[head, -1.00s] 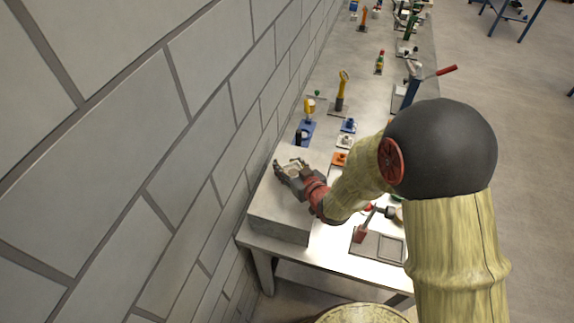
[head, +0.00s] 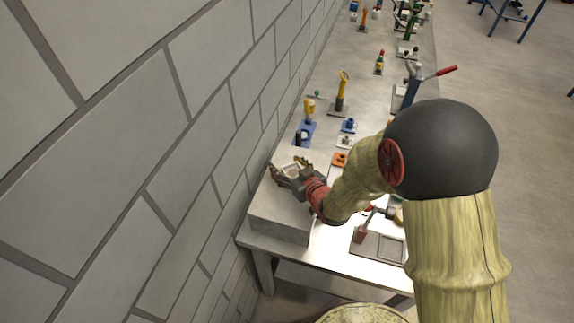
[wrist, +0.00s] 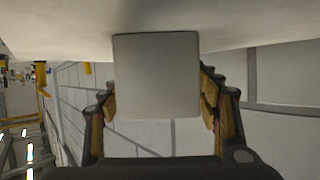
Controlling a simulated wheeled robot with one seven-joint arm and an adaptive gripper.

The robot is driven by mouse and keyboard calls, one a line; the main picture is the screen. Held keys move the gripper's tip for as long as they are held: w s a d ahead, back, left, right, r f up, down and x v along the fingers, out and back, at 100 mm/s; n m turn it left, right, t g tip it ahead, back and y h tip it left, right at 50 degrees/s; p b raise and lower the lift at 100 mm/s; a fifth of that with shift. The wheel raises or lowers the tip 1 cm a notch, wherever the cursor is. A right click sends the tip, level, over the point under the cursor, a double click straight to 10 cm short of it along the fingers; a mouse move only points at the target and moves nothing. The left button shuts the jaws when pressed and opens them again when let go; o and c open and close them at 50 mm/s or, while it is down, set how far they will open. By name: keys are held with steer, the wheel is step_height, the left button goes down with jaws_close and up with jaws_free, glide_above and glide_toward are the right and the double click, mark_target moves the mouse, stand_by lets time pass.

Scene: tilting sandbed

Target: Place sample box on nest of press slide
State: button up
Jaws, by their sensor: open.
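The sample box, seemingly the pale grey square-faced box (wrist: 155,75) in the wrist view, sits between my fingers against a pale surface. My gripper (wrist: 158,112) is open, with a finger on each side of the box; I cannot tell whether either touches it. In the head view my gripper (head: 288,170) is over the top of a large grey block, and the box is too small there to make out clearly. A grey plate with a square outline (head: 391,248) lies at the table's front right; I cannot tell whether it is the press slide's nest.
The large grey block (head: 280,218) stands on the bench (head: 330,262) beside the brick wall (head: 150,150). A red-ended lever device (head: 360,233) stands at the front. Blue (head: 348,125) and orange (head: 339,159) small fixtures and a yellow-topped post (head: 342,90) stand farther back.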

steer(key=v, duration=1.2)
steer(key=shift+p, duration=0.4)
steer(key=w+d+r+m+h, duration=0.1)
steer(key=w+d+r+h, duration=0.15)
steer(key=d+r, duration=0.2)
steer(key=s+d+r+m+g+h, duration=0.3)
steer(key=s+d+r, duration=0.5)
steer(key=s+r, duration=0.1)
steer(key=shift+s+d+r+g+h, duration=0.15)
steer(key=shift+s+r+g+h, duration=0.25)
steer(key=shift+s, duration=0.1)
steer(key=shift+o, duration=0.6)
steer(key=s+r+m+g, duration=0.1)
steer(key=s+r, duration=0.3)
steer(key=s, duration=0.7)
steer(key=shift+s+a+g, duration=0.4)
steer(key=shift+g, duration=0.4)
steer(key=shift+r+y, duration=0.1)
steer(key=shift+y, duration=0.15)
steer(key=shift+w+p, duration=0.1)
steer(key=shift+p, duration=0.2)
